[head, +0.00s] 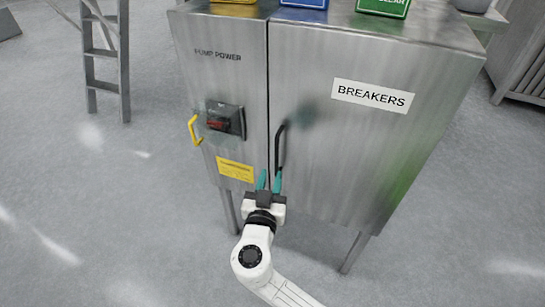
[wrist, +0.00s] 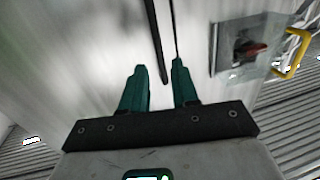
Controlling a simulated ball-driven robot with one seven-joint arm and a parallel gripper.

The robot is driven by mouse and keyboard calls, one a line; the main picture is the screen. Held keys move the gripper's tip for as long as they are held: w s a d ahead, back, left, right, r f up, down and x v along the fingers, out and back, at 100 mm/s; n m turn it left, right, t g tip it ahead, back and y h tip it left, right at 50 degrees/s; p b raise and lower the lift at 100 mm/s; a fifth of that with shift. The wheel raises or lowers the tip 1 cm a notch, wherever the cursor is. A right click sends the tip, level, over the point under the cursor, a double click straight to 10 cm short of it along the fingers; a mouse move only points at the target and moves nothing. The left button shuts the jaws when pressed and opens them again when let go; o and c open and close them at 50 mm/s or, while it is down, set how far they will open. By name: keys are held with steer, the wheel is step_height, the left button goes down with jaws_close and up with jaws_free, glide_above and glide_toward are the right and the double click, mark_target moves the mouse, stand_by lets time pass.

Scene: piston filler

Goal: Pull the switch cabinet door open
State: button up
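The grey metal switch cabinet has a wide right door (head: 335,150) labelled BREAKERS, which is closed. A black vertical bar handle (head: 279,150) is on this door's left edge, beside the seam. In the wrist view, the handle (wrist: 156,40) runs down into the gap between the fingertips of my gripper (wrist: 160,66). The fingers are not closed on it. I cannot tell whether either finger touches the handle or the door.
The left panel, marked PUMP POWER, carries a red switch (head: 218,122) and a yellow handle (head: 193,130). A yellow label (head: 235,169) is below. Coloured signs (head: 383,7) stand on the cabinet top. A ladder (head: 104,60) is at the back left.

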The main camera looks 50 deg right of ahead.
mark_target(277, 157)
steer(key=x, duration=0.8)
steer(key=shift+w+d+p, duration=0.15)
steer(key=shift+d+p, duration=0.15)
steer(key=shift+d, duration=0.05)
jaws_close()
